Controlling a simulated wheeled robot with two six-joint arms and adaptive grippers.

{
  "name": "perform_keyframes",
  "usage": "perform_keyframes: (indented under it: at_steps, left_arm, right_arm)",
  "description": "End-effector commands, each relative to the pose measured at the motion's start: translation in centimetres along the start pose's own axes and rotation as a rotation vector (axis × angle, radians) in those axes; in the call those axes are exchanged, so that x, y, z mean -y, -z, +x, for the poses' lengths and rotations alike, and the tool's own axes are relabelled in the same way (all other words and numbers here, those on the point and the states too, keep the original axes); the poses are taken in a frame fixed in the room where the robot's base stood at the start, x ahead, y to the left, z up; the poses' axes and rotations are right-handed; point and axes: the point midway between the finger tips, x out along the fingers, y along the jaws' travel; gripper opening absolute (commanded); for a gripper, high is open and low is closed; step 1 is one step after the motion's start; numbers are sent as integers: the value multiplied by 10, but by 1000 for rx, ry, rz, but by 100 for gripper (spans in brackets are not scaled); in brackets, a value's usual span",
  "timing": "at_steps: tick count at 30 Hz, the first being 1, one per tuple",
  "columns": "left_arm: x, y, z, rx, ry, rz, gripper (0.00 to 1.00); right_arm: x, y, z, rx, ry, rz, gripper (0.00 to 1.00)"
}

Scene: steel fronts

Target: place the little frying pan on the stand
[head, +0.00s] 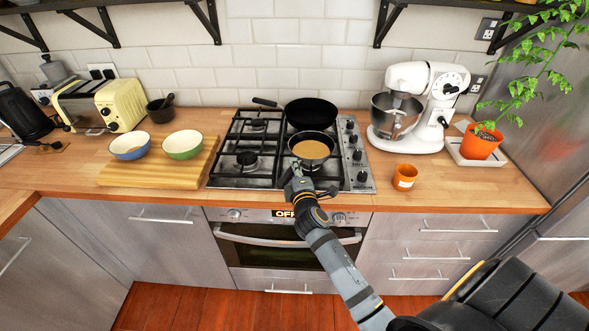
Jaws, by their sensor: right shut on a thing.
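The little frying pan (312,137) is dark, with something tan in it. It is at the front right of the gas hob, over the black pan stand (327,176). I cannot tell whether it rests on the stand or hangs just above it. My right gripper (297,172) is at the pan's near side, shut on its handle, which the gripper mostly hides. My left gripper is not in view.
A larger black pan (311,112) is right behind, its handle pointing left. An orange cup (405,177) stands right of the hob knobs (357,155). A wooden board (165,172) with two bowls is to the left. The hob's left burners (246,158) are free.

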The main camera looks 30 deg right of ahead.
Motion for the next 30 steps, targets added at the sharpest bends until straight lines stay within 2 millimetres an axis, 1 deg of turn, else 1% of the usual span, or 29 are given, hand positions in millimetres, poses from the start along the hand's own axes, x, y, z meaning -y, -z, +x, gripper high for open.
perform_keyframes:
  at_steps: [14,15,20,28,30]
  left_arm:
    - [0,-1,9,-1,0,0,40]
    - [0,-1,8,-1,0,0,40]
    - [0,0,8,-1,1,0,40]
    - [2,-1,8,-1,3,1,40]
    - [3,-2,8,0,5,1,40]
  right_arm:
    - [9,0,1,-1,-3,-1,0]
    - [8,0,1,-1,-3,-1,22]
    - [8,0,1,-1,-2,-1,43]
    - [11,-1,1,1,3,1,44]
    - [11,-1,-2,0,3,1,44]
